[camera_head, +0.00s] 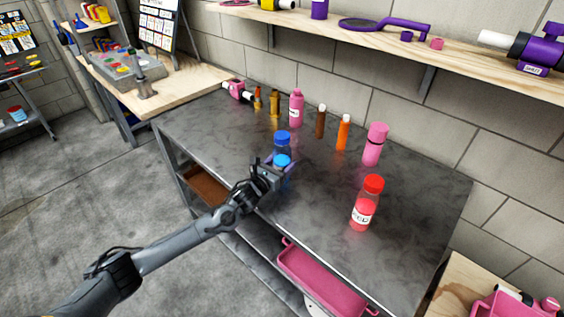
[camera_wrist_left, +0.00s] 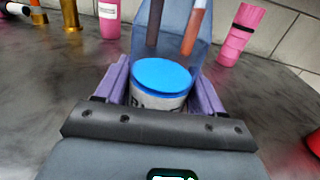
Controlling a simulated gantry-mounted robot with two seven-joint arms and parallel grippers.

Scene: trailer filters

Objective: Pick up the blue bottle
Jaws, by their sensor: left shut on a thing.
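The blue bottle (camera_head: 282,149) has a blue cap, clear walls and blue liquid low inside. It is upright near the front edge of the dark metal table (camera_head: 220,125). My left gripper (camera_head: 280,164) reaches in from the front left and is shut on its lower part. In the left wrist view, the purple fingers stand on both sides of the blue bottle (camera_wrist_left: 163,76), and a white label shows below the blue liquid. The fingers and wrist hide the bottle's base, so I cannot tell whether it touches the table. My right gripper is not in view.
A red bottle (camera_head: 367,203) stands to the right. A pink tumbler (camera_head: 375,144), orange tube (camera_head: 343,132), brown tube (camera_head: 320,121) and pink bottle (camera_head: 296,107) stand behind. A pink tray (camera_head: 322,280) is below the table's front.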

